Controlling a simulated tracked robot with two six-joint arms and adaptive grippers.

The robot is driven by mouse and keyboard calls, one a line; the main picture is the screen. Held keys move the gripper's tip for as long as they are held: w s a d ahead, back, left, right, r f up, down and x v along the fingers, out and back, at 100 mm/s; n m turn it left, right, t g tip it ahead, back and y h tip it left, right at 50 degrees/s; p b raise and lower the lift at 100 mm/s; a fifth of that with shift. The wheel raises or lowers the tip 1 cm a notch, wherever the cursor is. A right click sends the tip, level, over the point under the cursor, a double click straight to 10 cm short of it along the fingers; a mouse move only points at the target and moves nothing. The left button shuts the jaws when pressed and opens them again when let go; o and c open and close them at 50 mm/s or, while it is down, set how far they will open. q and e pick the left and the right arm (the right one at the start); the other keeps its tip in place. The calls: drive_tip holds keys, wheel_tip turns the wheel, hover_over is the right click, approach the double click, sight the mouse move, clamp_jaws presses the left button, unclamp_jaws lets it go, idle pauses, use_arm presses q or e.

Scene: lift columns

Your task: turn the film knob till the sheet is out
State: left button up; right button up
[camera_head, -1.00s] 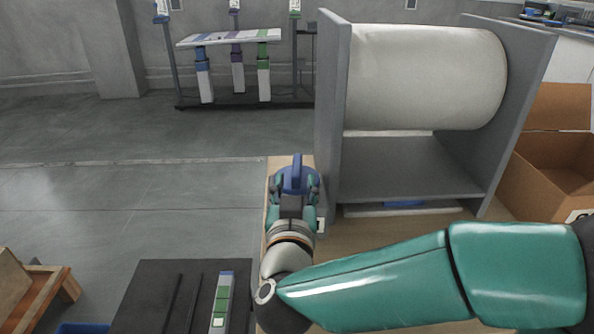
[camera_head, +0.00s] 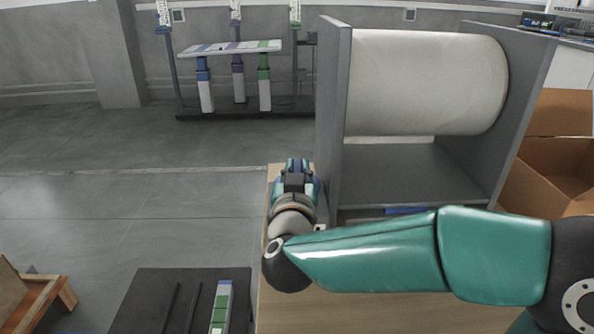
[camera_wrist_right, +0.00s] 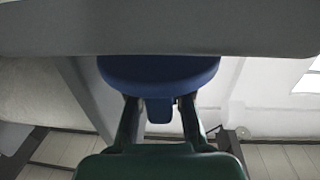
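The film knob is blue, on the outer left side of the grey stand (camera_head: 333,110). In the right wrist view the knob's round body (camera_wrist_right: 158,72) shows under a grey panel, with a narrow blue grip (camera_wrist_right: 159,108) pointing toward me. My right gripper (camera_head: 297,168) is at the knob, and in the wrist view its two fingers (camera_wrist_right: 160,118) are on either side of the grip and look closed on it. Contact is hard to see. The large white film roll (camera_head: 425,80) lies between the stand's side panels. I see no clear sheet hanging out. My left gripper is not in view.
The stand is on a wooden table (camera_head: 300,300). A blue piece (camera_head: 408,210) lies at the stand's lower front edge. An open cardboard box (camera_head: 550,165) is at the right. A rack with colored columns (camera_head: 235,80) stands behind.

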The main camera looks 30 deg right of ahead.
clamp_jaws()
drive_tip(key=shift+a+r+m+g+h+p, duration=0.15)
drive_tip(key=shift+m+g+h+p, duration=0.55)
drive_tip(key=shift+h+p, duration=0.5)
drive_tip(key=m+g+h+p, duration=0.3)
drive_tip(key=g+p, duration=0.1)
drive_tip(key=m+g+h+p, duration=0.2)
drive_tip(key=m+g+p, duration=0.2)
drive_tip(key=g+p, duration=0.1)
drive_tip(key=shift+h, duration=0.4)
drive_tip(key=m+g+p, duration=0.2)
drive_tip(key=g+p, duration=0.1)
drive_tip(key=p, duration=0.6)
drive_tip(key=m+g+p, duration=0.2)
drive_tip(key=g+p, duration=0.1)
drive_tip(key=p, duration=0.6)
drive_tip(key=shift+r+h, duration=0.1)
drive_tip(key=shift+h, duration=0.2)
drive_tip(key=shift+f+p, duration=0.25)
drive_tip(key=shift+p, duration=0.4)
drive_tip(key=o, duration=0.7)
unclamp_jaws()
